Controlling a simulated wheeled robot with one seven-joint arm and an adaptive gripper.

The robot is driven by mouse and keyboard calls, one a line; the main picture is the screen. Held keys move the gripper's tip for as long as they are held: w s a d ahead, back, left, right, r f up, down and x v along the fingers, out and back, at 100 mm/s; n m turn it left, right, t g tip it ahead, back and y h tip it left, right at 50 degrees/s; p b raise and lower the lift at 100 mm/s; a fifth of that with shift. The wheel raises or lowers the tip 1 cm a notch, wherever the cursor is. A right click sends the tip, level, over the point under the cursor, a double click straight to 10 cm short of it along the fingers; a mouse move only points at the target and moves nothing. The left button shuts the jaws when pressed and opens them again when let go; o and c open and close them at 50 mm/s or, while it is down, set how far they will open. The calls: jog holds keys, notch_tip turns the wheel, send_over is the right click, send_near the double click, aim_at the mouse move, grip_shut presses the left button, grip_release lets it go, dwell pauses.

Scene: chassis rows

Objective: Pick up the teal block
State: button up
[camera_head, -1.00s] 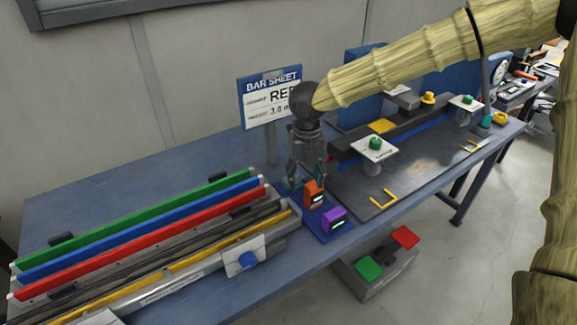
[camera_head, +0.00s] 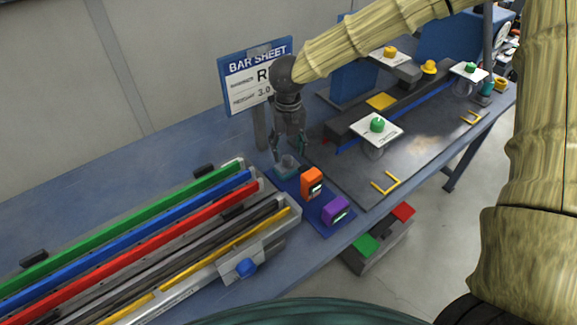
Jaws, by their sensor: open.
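The teal block (camera_head: 285,173) sits at the back-left end of a dark blue mat (camera_head: 312,217) on the bench. It looks small, with a greyish upper part. My gripper (camera_head: 289,152) hangs down just above and behind it, with its two fingers apart and nothing between them. The fingertips are near the top of the block; I cannot tell whether they touch it. An orange block (camera_head: 312,182) and a purple block (camera_head: 336,209) with small displays stand on the same mat, in front and to the right.
A rack with green, blue and red bars (camera_head: 211,211) lies to the left. A dark plate (camera_head: 420,132) with a green-knobbed white card (camera_head: 376,128) is to the right. A sign (camera_head: 252,75) stands behind my gripper. The back-left bench top is clear.

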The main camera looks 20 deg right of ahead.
aim_at(287, 157)
jog(key=w+f, duration=0.2)
jog(key=shift+w+f, duration=0.3)
jog(key=shift+f, duration=0.05)
jog(key=shift+w+f, duration=0.15)
jog(key=shift+f, duration=0.2)
jog(key=shift+d+f+p, duration=0.15)
jog(key=shift+f+p, duration=0.15)
jog(key=shift+p, duration=0.1)
jog(key=shift+s+d+f+p, duration=0.1)
jog(key=shift+s+f+p, duration=0.1)
jog(key=shift+f, duration=0.45)
jog(key=shift+s+f+p, duration=0.1)
jog(key=shift+s+f, duration=0.05)
jog(key=shift+f, duration=0.45)
jog(key=shift+w+f, duration=0.25)
jog(key=shift+f, duration=0.05)
jog(key=shift+s+r, duration=0.1)
jog(key=shift+s, duration=0.05)
jog(key=shift+s+r, duration=0.1)
jog(key=c, duration=1.1)
